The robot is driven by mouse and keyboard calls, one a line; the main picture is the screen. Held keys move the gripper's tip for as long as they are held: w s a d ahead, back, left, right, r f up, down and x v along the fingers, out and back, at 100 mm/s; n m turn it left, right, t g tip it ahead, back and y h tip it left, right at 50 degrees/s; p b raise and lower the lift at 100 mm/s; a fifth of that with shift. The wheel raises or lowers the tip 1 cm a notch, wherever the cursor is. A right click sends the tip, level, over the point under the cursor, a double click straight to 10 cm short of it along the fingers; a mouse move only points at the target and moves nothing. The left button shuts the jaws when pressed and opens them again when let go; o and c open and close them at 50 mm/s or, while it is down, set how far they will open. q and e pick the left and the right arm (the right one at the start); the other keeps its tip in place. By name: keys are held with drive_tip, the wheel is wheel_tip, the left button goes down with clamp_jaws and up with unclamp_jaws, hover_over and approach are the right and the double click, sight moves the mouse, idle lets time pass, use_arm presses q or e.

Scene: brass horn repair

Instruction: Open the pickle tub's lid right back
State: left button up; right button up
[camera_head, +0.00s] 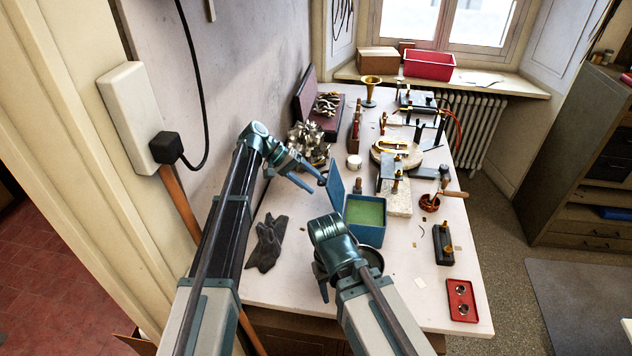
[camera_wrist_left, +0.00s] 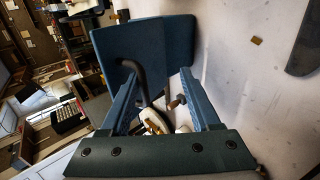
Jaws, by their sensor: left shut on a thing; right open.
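The pickle tub (camera_head: 365,235) is a blue box with green contents, standing on the bench in the head view. Its blue lid (camera_head: 336,184) stands up steeply at the tub's left side, so the tub is uncovered. My left gripper (camera_head: 321,180) is at the lid's left face. In the left wrist view, the lid (camera_wrist_left: 165,45) lies beyond the fingers and its dark curved handle (camera_wrist_left: 138,76) passes between them. My left gripper (camera_wrist_left: 150,98) is shut on the handle. My right gripper (camera_head: 324,286) is open, low in front of the tub; its fingers are partly hidden by its wrist.
A dark glove (camera_head: 267,244) lies left of the tub. A pale stone block (camera_head: 397,203) and a copper pot (camera_head: 430,202) stand to the right. A red tray (camera_head: 461,300) lies at the near right. The wall rises close behind my left arm.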

use_arm(q)
drive_tip(key=shift+a, duration=0.15)
drive_tip(key=s+r+p, duration=0.2)
drive_tip(key=s, duration=0.6)
drive_tip(key=s+r+p, duration=0.3)
drive_tip(key=s, duration=0.5)
idle(0.4)
